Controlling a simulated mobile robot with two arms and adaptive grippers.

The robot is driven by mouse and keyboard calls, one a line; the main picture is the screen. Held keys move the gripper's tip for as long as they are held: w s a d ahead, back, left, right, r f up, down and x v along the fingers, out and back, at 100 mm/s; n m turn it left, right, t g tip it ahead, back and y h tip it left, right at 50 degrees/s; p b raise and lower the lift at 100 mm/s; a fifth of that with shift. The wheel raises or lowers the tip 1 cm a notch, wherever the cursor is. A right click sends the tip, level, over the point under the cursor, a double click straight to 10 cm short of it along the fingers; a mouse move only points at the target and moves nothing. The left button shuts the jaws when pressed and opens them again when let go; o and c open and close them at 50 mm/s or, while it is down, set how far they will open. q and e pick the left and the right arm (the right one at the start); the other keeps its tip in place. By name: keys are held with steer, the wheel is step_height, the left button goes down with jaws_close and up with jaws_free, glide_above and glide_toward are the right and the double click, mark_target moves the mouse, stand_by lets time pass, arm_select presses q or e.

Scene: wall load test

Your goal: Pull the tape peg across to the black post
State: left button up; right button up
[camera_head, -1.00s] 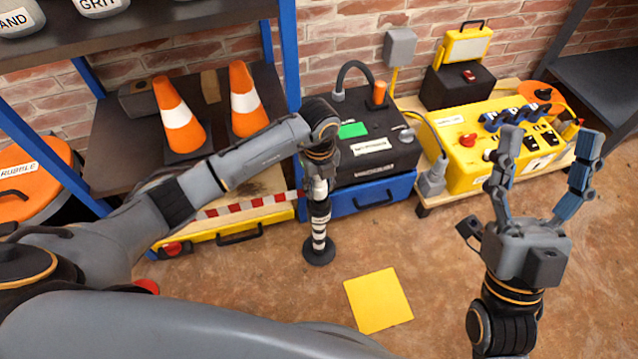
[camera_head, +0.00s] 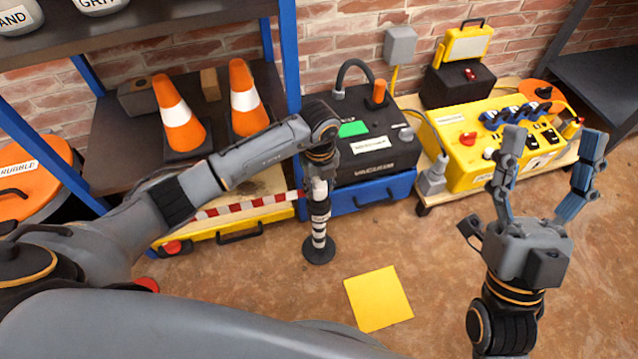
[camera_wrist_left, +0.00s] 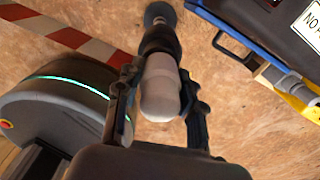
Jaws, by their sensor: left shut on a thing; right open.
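My left gripper (camera_head: 319,186) is shut on the white tape peg (camera_wrist_left: 160,88), which shows between the two fingers in the left wrist view. The gripper is right above the black post (camera_head: 319,228), which stands upright on a round base with white bands. The red-and-white tape (camera_head: 240,206) runs from the left to the gripper and the post top; it also shows in the left wrist view (camera_wrist_left: 68,37). The fingers hide how peg and post meet, so I cannot tell if the peg is seated. My right gripper (camera_head: 545,165) is open and empty, fingers up.
A black vacuum unit (camera_head: 372,150) on a blue drawer stands just behind the post. A yellow power box (camera_head: 500,140) sits on a low trolley at right. Shelves with two cones (camera_head: 180,118) stand at left. A yellow square (camera_head: 378,299) lies on the open floor.

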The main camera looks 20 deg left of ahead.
arm_select(q)
steer(key=shift+f, duration=0.15)
steer(key=o, duration=1.3)
steer(key=shift+o, duration=0.4)
steer(key=o, duration=0.4)
